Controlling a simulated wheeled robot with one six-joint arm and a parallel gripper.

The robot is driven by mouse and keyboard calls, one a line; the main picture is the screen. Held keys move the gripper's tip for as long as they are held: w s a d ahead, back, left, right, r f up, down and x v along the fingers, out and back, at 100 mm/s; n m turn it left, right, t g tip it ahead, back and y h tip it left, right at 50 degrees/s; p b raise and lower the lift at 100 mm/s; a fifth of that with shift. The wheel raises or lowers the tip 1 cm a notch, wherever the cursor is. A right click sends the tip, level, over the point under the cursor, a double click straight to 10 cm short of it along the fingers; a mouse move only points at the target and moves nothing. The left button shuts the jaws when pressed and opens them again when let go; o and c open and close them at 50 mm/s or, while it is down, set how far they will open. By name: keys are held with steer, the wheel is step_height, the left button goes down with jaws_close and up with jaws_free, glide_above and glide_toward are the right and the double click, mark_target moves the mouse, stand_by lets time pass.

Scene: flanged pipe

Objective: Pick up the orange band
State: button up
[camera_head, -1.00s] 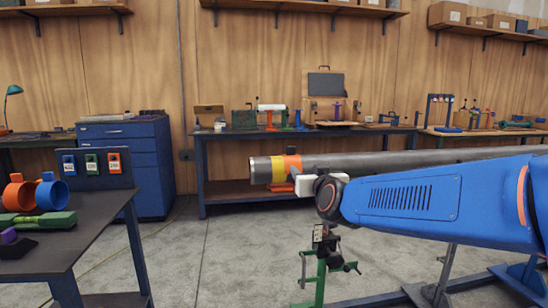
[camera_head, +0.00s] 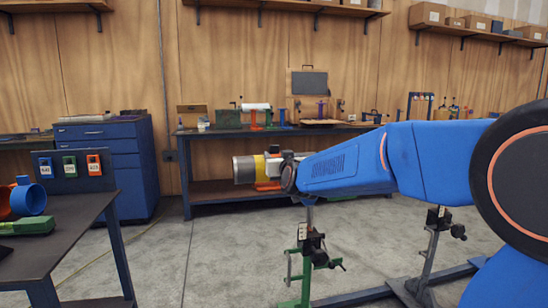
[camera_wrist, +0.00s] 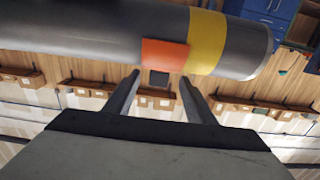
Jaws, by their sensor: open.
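The orange band (camera_wrist: 165,54) is on the grey pipe (camera_wrist: 95,30), beside a yellow band (camera_wrist: 207,42) near the pipe's end. A dark square tab (camera_wrist: 159,79) sticks out from it. My gripper (camera_wrist: 160,76) is open in the wrist view, with one finger on either side of the tab. Both fingertips are close to the orange band; I cannot tell whether they touch.
A dark table (camera_head: 70,235) at left holds a blue ring (camera_head: 34,200), an orange ring and a green block. A workbench (camera_head: 190,150) with tools is behind.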

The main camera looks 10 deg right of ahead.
mark_target(275, 151)
steer(key=shift+w+r, duration=0.15)
steer(key=shift+w, duration=2.75)
steer(key=c, duration=0.7)
